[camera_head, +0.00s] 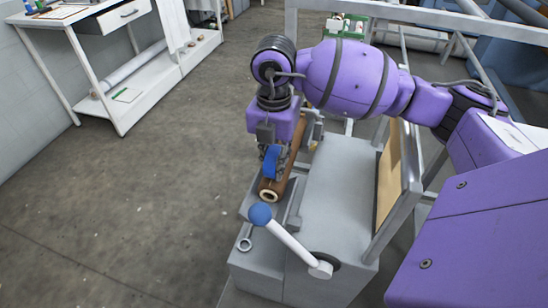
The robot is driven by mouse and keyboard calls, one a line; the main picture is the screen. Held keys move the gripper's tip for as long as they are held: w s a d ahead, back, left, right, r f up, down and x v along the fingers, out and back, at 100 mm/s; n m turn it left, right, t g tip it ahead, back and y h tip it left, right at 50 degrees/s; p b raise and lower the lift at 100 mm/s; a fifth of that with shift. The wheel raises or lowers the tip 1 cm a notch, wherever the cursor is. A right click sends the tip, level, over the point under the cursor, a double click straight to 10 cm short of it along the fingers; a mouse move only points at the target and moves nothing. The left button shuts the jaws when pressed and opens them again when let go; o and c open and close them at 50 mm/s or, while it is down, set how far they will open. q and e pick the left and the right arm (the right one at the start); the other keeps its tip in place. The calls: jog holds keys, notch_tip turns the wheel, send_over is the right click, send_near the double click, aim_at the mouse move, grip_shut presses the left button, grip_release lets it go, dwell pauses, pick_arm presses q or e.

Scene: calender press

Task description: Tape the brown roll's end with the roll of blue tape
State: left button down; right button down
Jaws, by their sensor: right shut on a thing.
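The brown roll (292,164) lies lengthwise in the grey machine, with its round near end facing me. The roll of blue tape (271,161) is in my right gripper (271,170), which points down. The gripper is shut on the tape, over the left side of the brown roll near its near end. I cannot tell whether the tape touches the brown roll. My right wrist hides part of the brown roll's far length. My left gripper is out of view.
A white lever with a blue knob (260,214) rises from the front of the grey machine (331,198). A tan panel (389,175) stands at its right. A white workbench (90,60) is at the upper left. The floor to the left is clear.

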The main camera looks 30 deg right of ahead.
jog(key=shift+f, duration=0.35)
dwell(0.4)
jog(key=shift+w+d, duration=0.1)
jog(key=shift+d, duration=0.05)
jog(key=shift+w+d, duration=0.3)
dwell(0.5)
jog(key=shift+w+d, duration=0.3)
jog(key=shift+d, duration=0.1)
jog(key=shift+w+d, duration=0.1)
jog(key=shift+d, duration=0.05)
jog(key=shift+w+d, duration=0.3)
jog(key=shift+w, duration=0.1)
dwell(0.4)
jog(key=shift+w+d+b, duration=0.3)
jog(key=shift+d, duration=0.1)
